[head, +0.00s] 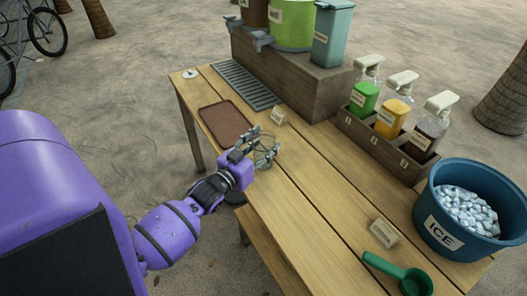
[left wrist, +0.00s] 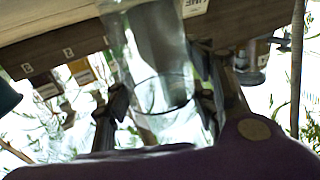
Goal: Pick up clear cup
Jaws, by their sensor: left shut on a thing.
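The clear cup (head: 265,153) is at the near left part of the wooden table in the head view, between the fingers of my left gripper (head: 258,149). The left wrist view shows the cup (left wrist: 160,85) as a transparent cylinder with a finger on each side, and my left gripper (left wrist: 163,105) is shut on it. The purple arm reaches in from the left. I cannot tell whether the cup touches the table. My right gripper is not in view.
A brown tray (head: 226,124) lies just behind the gripper, near a small label card (head: 279,116). Pump bottles stand in a wooden rack (head: 375,150). A blue ice bucket (head: 433,220) and a green scoop (head: 413,282) are at the right. The table's middle (head: 315,190) is clear.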

